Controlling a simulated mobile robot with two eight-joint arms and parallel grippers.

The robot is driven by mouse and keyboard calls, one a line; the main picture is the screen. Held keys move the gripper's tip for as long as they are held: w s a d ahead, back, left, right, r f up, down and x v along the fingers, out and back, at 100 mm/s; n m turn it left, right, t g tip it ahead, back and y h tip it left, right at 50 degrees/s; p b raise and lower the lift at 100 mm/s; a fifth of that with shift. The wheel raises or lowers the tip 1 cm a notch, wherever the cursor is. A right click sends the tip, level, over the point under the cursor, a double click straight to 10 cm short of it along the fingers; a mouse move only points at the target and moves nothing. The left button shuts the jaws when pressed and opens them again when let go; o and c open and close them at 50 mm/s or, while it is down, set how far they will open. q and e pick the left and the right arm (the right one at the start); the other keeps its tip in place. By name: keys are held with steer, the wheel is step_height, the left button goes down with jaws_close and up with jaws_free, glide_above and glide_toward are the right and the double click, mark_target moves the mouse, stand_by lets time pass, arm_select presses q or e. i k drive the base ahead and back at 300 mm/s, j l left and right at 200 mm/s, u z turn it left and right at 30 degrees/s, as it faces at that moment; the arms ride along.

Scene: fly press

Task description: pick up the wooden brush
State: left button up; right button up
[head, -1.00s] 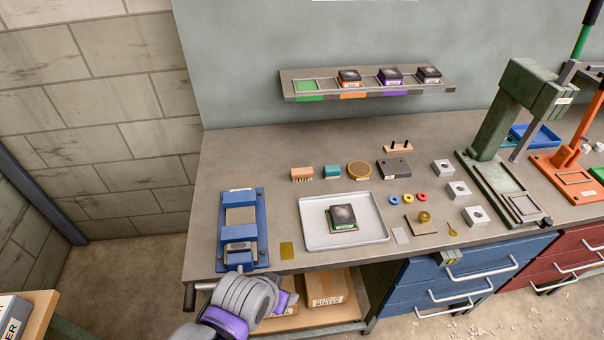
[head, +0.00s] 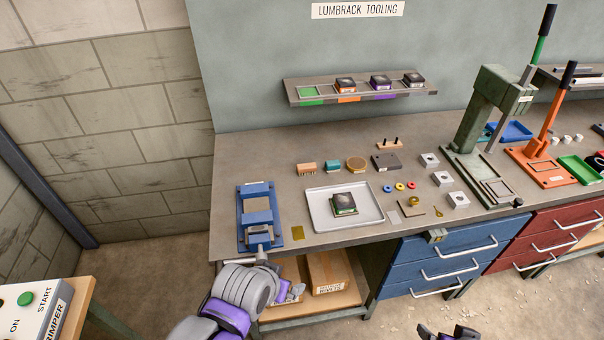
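The wooden brush (head: 306,168) is a small tan-pink block with bristles under its front edge. It lies on the bench behind the grey tray, left of a teal block. My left gripper (head: 295,292) is low in front of the bench's front edge, well apart from the brush. It is small and partly behind my own arm, so its opening is unclear. My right gripper (head: 447,333) shows at the bottom edge, in front of the blue drawers. Its dark fingers stand apart with nothing between them.
A blue vise-like fixture (head: 242,222) stands at the bench's left end. The grey tray (head: 320,219) holds a dark block with a green base (head: 344,204). A round tan tin (head: 356,165) is right of the teal block (head: 333,167). A green press (head: 480,135) stands right.

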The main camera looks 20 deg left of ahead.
mark_target(308, 168)
steer(key=i+j, duration=0.1)
steer(key=i, duration=0.45)
steer(key=i+j, duration=0.1)
steer(key=i, duration=0.45)
